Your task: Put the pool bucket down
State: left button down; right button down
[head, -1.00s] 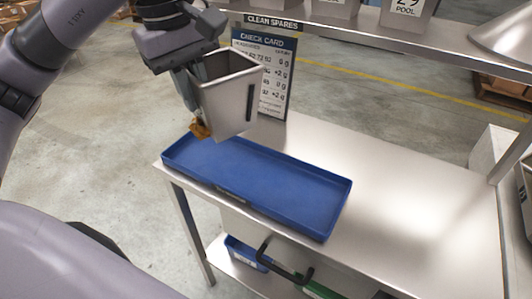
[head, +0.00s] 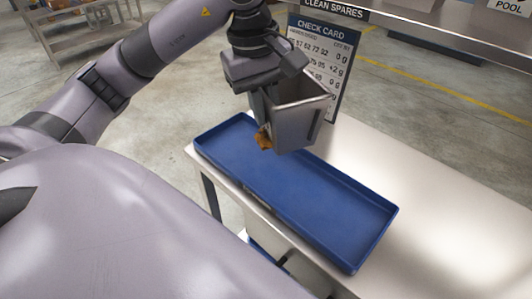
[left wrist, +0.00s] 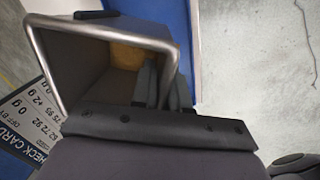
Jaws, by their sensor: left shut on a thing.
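The pool bucket is a grey metal, square-mouthed bucket (head: 299,114) with a dark strip on one side. My left gripper (head: 264,108) is shut on its left wall and holds it mouth up, slightly tilted, over the far edge of a blue tray (head: 345,224). The bucket (left wrist: 75,75) fills the left of the left wrist view, with something yellow-brown (left wrist: 127,56) low inside. An orange-brown bit (head: 264,138) shows at the bucket's lower left in the head view. I cannot tell whether the bucket's base touches the tray. My right gripper is not in view.
The blue tray looks empty and lies on a pale metal bench (head: 440,215). A check card (head: 325,60) stands just behind the bucket. A shelf (head: 450,40) runs above the back of the bench. The bench right of the tray is clear.

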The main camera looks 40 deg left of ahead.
pick_arm(q)
jog(key=shift+f+b, duration=0.55)
jog(key=shift+f, duration=5.05)
jog(key=shift+f+b, duration=0.25)
jog(key=shift+b, duration=0.05)
jog(key=c, duration=1.1)
grip_release()
jog(key=shift+r, duration=0.1)
